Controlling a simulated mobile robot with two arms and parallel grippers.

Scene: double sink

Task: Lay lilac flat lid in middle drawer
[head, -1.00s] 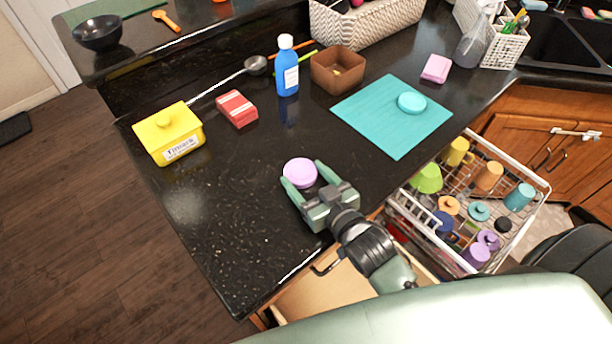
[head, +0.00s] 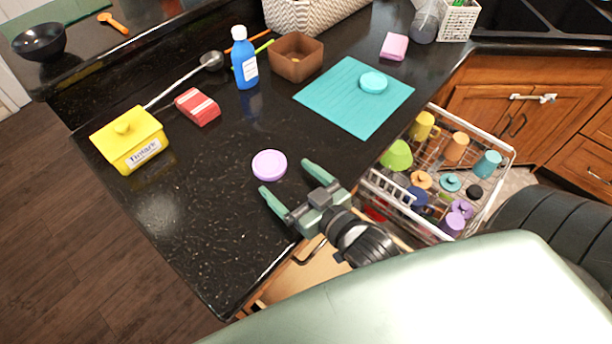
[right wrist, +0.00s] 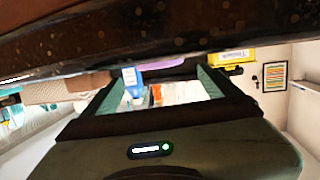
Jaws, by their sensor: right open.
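The lilac flat lid (head: 269,165) is a round disc lying on the black counter near its front edge. My right gripper (head: 286,177) is open and empty, its green fingers pointing at the lid with the lid just beyond the fingertips. In the right wrist view the lid shows as a thin lilac strip (right wrist: 165,63) beyond the open fingers (right wrist: 160,85). An open drawer (head: 300,275) with a pale wooden inside shows below the counter edge, partly hidden by my arm and body; I cannot tell which level it is. My left gripper is out of view.
A pulled-out dish rack (head: 385,187) with cups stands right of my arm. A yellow box (head: 130,140), red box (head: 198,107), blue bottle (head: 244,60), brown bowl (head: 296,57) and teal mat (head: 340,100) sit farther back. Counter left of the lid is clear.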

